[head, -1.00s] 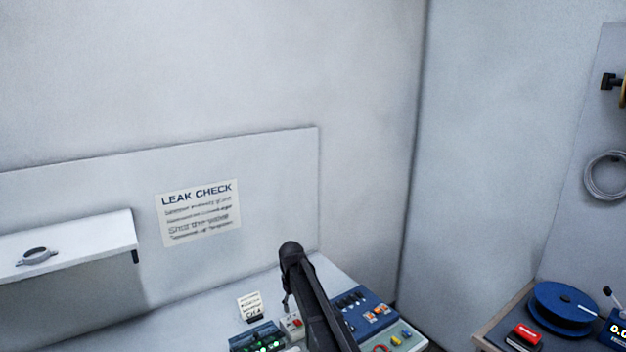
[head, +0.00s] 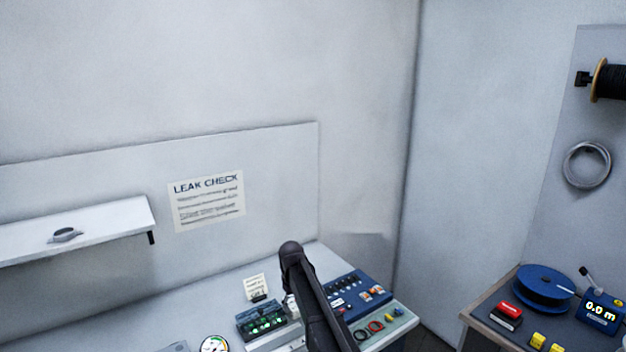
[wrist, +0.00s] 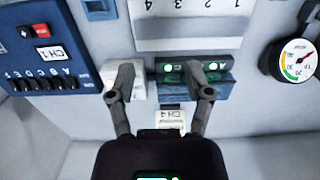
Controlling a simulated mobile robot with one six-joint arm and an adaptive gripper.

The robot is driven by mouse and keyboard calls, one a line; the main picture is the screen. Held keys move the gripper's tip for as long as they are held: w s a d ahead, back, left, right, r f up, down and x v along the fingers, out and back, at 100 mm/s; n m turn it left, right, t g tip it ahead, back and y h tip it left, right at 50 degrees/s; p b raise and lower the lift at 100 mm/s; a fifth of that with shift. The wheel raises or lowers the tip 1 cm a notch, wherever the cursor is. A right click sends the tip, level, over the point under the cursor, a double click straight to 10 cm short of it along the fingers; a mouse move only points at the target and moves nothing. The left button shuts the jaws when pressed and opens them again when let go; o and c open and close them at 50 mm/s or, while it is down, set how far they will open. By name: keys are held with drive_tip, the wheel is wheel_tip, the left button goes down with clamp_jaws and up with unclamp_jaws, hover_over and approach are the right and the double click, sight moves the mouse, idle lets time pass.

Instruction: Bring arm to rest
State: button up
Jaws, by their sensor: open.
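My gripper (wrist: 160,90) is open and empty in the wrist view, its two dark fingers spread apart. My dark arm rises at the bottom middle of the head view, in front of the bench; the gripper itself cannot be made out there.
The bench holds a green-lit instrument (head: 264,322), a blue panel (head: 350,295), a round gauge (head: 213,345) and a card holder (head: 256,286). A wall shelf (head: 105,226) is at left. A second table at right carries a blue spool (head: 543,287) and a meter (head: 600,312).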

drive_tip(key=s+d+f+m+b, duration=0.2)
drive_tip(key=s+d+m, duration=0.1)
drive_tip(key=s+d, duration=0.8)
drive_tip(key=s+d+f+m+b, duration=0.3)
drive_tip(key=s+d, duration=0.9)
drive_tip(key=s, duration=0.4)
drive_tip(key=shift+f+m, duration=0.2)
drive_tip(key=shift+m, duration=0.2)
drive_tip(key=shift+d, duration=0.1)
drive_tip(key=shift+s, duration=0.15)
drive_tip(key=shift+c, duration=0.6)
